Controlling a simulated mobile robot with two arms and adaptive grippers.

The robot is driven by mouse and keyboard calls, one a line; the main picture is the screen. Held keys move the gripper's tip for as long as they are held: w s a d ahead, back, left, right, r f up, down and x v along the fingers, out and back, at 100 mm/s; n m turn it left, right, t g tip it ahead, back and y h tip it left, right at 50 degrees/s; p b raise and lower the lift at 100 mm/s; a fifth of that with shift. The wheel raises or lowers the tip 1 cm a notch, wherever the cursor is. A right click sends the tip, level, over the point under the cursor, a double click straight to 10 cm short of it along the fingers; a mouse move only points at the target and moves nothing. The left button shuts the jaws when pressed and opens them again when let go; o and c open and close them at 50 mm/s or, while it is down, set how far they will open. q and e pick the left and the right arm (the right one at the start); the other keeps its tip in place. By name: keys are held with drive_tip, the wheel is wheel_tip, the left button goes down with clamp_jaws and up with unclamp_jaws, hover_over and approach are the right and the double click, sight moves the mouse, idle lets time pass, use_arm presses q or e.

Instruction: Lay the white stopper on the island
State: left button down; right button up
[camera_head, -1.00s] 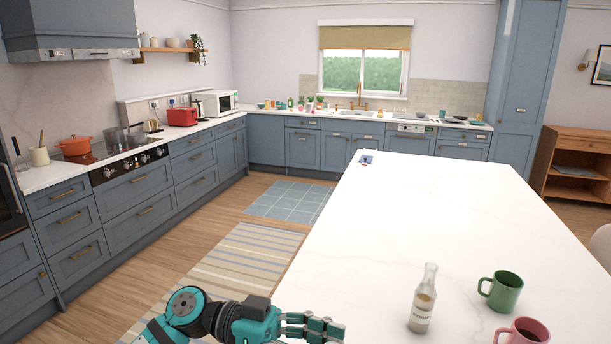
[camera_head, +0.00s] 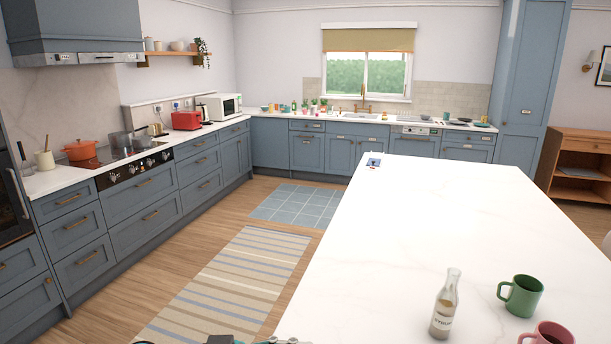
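The island (camera_head: 440,222) is a long white marble-look top filling the lower right. A clear bottle (camera_head: 444,306) with pale contents and a label stands upright on its near part. I cannot make out a white stopper, in the bottle's neck or elsewhere. Only a sliver of my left gripper or arm shows at the bottom edge, too little to read its fingers. My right gripper is out of view.
A green mug (camera_head: 523,296) and a pink mug (camera_head: 549,334) stand right of the bottle. A small blue item (camera_head: 374,162) lies at the island's far left corner. The island's middle is clear. A striped rug (camera_head: 228,285) lies on the floor left of it.

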use_arm(q)
drive_tip(key=s+a+f+n+t+y, duration=0.2)
drive_tip(key=a+f+n+t+y, duration=0.3)
drive_tip(key=a+n+t+y, duration=0.3)
drive_tip(key=s+a+f+n+t+y, duration=0.2)
drive_tip(key=a+f+n+t+y, duration=0.4)
drive_tip(key=a+n+t+y, duration=0.2)
drive_tip(key=shift+s+a+n+t+y, duration=0.4)
drive_tip(key=shift+a+n+y, duration=0.25)
drive_tip(key=shift+y, duration=0.35)
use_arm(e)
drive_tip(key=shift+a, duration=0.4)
use_arm(q)
drive_tip(key=shift+a, duration=0.3)
drive_tip(key=shift+d, duration=0.1)
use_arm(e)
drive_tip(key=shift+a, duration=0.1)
